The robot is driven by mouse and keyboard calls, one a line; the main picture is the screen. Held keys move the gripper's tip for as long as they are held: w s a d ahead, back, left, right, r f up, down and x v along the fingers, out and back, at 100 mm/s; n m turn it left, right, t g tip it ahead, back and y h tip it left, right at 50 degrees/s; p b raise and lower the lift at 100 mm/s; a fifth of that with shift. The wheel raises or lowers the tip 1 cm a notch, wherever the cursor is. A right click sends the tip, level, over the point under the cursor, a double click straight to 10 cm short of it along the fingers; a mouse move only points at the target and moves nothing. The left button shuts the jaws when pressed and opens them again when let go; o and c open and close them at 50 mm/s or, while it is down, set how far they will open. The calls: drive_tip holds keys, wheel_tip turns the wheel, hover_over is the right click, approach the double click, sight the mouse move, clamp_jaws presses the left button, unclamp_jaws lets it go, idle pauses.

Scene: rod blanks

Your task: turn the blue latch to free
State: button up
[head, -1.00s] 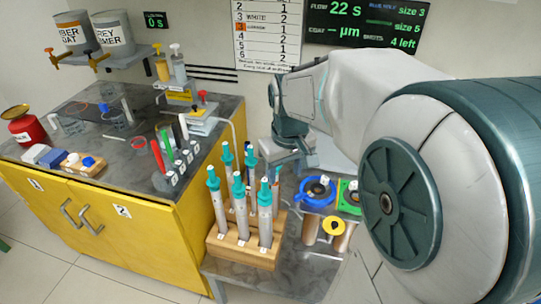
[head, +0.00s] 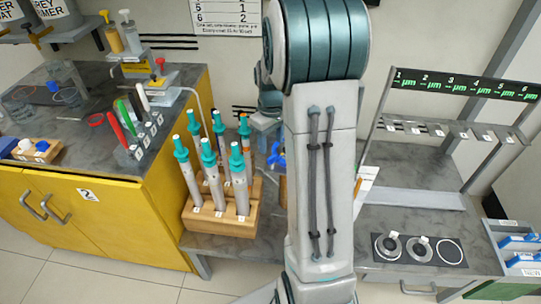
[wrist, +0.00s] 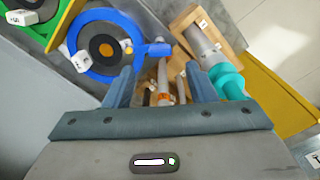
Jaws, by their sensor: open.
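The blue latch (wrist: 92,62) is a blue ring with a short handle, around a dark disc with an orange centre, in the wrist view. Its handle (wrist: 152,50) points right, just beyond my fingertips. My gripper (wrist: 158,76) is open, its two fingers apart with nothing held between them. The handle lies ahead of the gap between the fingers; I cannot tell whether they touch it. In the head view only a small part of the blue latch (head: 276,158) shows, left of my arm, which hides the rest.
A wooden rack (head: 222,219) of teal-capped tubes stands close to the left of the latch. A green fixture (wrist: 32,32) with a white tag adjoins the blue one. A yellow cabinet (head: 100,220) is at left; a grey bench (head: 410,215) with a gauge stand is at right.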

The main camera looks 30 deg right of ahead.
sight(271, 157)
wheel_tip(271, 157, down, 6)
drive_tip(key=shift+f, duration=0.1)
drive_tip(key=c, duration=1)
